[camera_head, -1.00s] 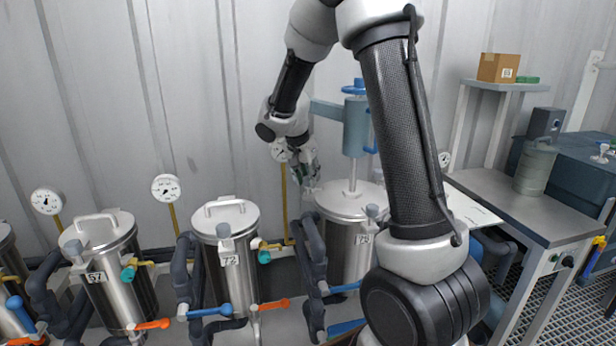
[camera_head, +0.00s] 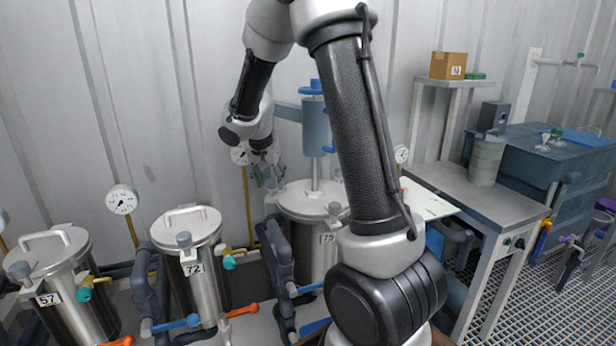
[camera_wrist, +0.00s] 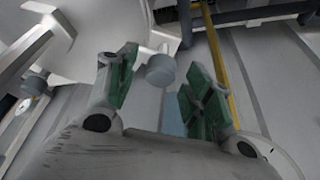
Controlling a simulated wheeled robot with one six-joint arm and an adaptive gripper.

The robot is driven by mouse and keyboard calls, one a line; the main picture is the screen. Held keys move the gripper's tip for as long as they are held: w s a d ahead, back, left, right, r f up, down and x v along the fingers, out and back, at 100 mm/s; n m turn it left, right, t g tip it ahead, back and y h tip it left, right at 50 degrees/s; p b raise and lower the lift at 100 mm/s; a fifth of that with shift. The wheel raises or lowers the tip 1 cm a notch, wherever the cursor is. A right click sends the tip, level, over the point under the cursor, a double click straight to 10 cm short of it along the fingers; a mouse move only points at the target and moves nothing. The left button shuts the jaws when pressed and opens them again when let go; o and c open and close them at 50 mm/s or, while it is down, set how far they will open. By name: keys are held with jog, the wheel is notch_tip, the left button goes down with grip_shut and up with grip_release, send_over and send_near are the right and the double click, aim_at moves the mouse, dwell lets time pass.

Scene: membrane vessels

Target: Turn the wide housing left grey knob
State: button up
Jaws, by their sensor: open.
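The wide housing (camera_head: 312,258), a steel vessel labelled 79, stands behind my arm in the head view. My gripper (camera_head: 268,180) is beside the upper left edge of its lid, with open jaws. In the wrist view a round grey knob (camera_wrist: 160,70) shows between the green finger pads of my open gripper (camera_wrist: 163,82), with space on both sides. The pads do not visibly touch it. The left grey knob cannot be made out in the head view near my gripper. Another grey knob (camera_head: 334,208) is at the front right of the wide housing.
Narrower vessels 72 (camera_head: 205,275) and 57 (camera_head: 80,315) stand to the left, with blue and orange valve handles. A pressure gauge (camera_head: 240,154) on a yellow pipe (camera_head: 246,205) is close behind my gripper. A steel bench (camera_head: 490,205) stands at right.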

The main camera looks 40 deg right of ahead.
jog(key=shift+d+n+t+y, duration=0.1)
jog(key=shift+n+t+y, duration=0.2)
jog(key=shift+n, duration=0.9)
jog(key=s+a+r+n, duration=0.1)
jog(key=s+a+r, duration=0.15)
jog(key=r, duration=0.45)
jog(key=s+r+n+y, duration=0.1)
jog(key=s+r+n, duration=0.1)
jog(key=s, duration=1)
jog(key=s+r+n+y, duration=0.1)
jog(key=s+r+n, duration=0.1)
jog(key=s, duration=1.1)
jog(key=shift+r+n, duration=0.2)
jog(key=shift+n, duration=0.3)
jog(key=shift+d, duration=0.1)
